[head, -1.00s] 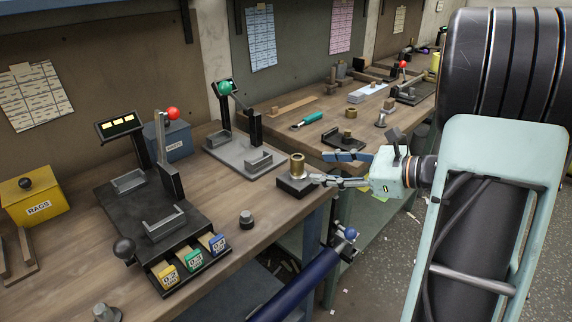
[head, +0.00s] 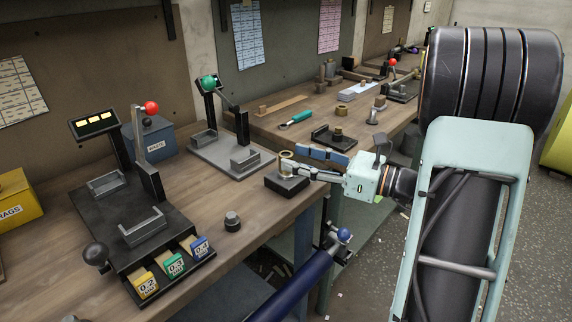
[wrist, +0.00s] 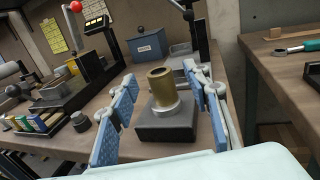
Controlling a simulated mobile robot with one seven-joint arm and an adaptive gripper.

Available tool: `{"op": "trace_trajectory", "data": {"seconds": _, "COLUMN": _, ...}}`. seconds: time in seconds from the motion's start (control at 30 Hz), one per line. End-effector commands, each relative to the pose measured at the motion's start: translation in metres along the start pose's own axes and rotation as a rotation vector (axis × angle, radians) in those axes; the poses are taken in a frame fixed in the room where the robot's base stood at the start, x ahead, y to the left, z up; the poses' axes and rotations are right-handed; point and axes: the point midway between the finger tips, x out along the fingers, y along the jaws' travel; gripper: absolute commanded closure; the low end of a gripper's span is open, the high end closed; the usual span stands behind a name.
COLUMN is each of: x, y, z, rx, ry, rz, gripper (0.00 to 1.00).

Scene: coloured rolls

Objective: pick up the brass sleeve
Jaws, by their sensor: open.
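The brass sleeve (head: 286,162) stands upright on a black block (head: 287,186) near the right edge of the nearer bench. In the wrist view the sleeve (wrist: 161,86) shows as a hollow tube with a grey collar (wrist: 166,108) around its foot, on the black block (wrist: 168,131). My gripper (head: 301,163) is open and comes in from the right, its blue-padded fingertips close to the sleeve. In the wrist view my gripper (wrist: 158,98) has one finger on each side of the sleeve, with visible gaps. Contact is not apparent.
A grey fixture (head: 229,155) with a green-knobbed lever stands behind the block. A dark fixture (head: 140,225) with a red knob and a small dark knob piece (head: 232,221) are to the left. A second bench (head: 345,115) carries tools and another black block. Bare wood lies left of the sleeve.

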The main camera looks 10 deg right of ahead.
Motion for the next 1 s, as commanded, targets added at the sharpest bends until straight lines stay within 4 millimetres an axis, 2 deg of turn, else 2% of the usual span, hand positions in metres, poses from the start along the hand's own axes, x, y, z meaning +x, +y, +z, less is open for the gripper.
{"op": "trace_trajectory", "data": {"seconds": 0.03, "x": 0.01, "y": 0.002, "z": -0.001, "rx": -0.003, "ry": 0.0, "rz": 0.005, "gripper": 0.56}}
{"op": "trace_trajectory", "data": {"seconds": 0.2, "x": 0.031, "y": 0.002, "z": 0.0, "rx": -0.001, "ry": 0.0, "rz": 0.002, "gripper": 0.56}}
{"op": "trace_trajectory", "data": {"seconds": 0.5, "x": 0.035, "y": 0.001, "z": 0.001, "rx": -0.001, "ry": 0.0, "rz": 0.0, "gripper": 0.56}}
{"op": "trace_trajectory", "data": {"seconds": 0.9, "x": 0.035, "y": 0.001, "z": 0.001, "rx": -0.001, "ry": 0.0, "rz": 0.0, "gripper": 1.0}}
{"op": "trace_trajectory", "data": {"seconds": 1.0, "x": 0.035, "y": 0.001, "z": 0.002, "rx": -0.001, "ry": -0.001, "rz": 0.0, "gripper": 1.0}}
